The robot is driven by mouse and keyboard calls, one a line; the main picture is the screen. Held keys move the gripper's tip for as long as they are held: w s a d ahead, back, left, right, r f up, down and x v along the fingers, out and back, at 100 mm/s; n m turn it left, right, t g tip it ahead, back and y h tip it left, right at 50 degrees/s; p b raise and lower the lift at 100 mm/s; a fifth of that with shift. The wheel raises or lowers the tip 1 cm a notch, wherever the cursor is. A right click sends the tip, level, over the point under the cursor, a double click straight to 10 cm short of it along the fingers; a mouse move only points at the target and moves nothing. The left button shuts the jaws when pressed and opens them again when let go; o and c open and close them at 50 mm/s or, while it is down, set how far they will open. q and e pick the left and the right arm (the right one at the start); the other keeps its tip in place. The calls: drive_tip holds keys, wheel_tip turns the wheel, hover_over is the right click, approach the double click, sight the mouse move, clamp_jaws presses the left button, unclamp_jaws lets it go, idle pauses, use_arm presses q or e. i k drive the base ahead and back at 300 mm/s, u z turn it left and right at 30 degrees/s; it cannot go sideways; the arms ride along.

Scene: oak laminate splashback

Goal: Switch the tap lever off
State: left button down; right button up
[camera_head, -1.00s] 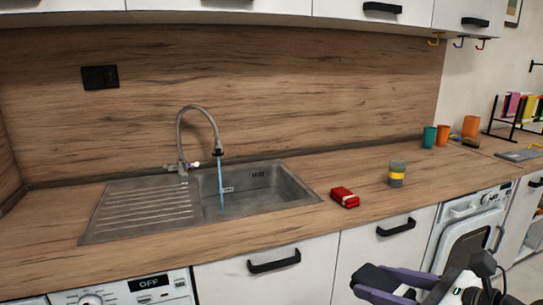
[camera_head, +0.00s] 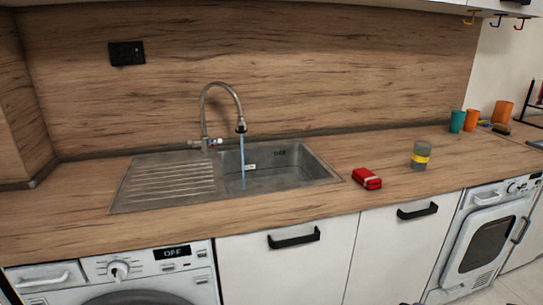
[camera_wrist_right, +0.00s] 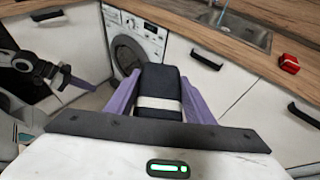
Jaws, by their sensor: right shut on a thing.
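The grey tap (camera_head: 222,100) rises in an arch behind the sink (camera_head: 325,180). Its small lever (camera_head: 215,142), with red and blue marks, sits low at the tap's base. A blue stream of water (camera_head: 243,165) falls from the spout into the basin. My right gripper (camera_wrist_right: 160,75) shows in the right wrist view, its purple fingers shut on a dark block with a white band (camera_wrist_right: 160,104). It is in front of the cabinets, away from the tap. My left gripper (camera_wrist_right: 76,82) shows at the left of that view; its jaws are unclear. Neither gripper shows in the head view.
A red box (camera_head: 367,179) and a glass with a yellow band (camera_head: 421,155) stand right of the sink. Teal (camera_head: 457,121) and orange cups stand farther right. The ribbed drainer (camera_head: 165,180) is bare. A washing machine (camera_head: 130,272) is below the counter.

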sight(193, 144)
drive_tip(key=k, duration=1.3)
drive_tip(key=u, duration=0.7)
drive_tip(key=i, duration=1.05)
drive_tip(key=z, duration=0.4)
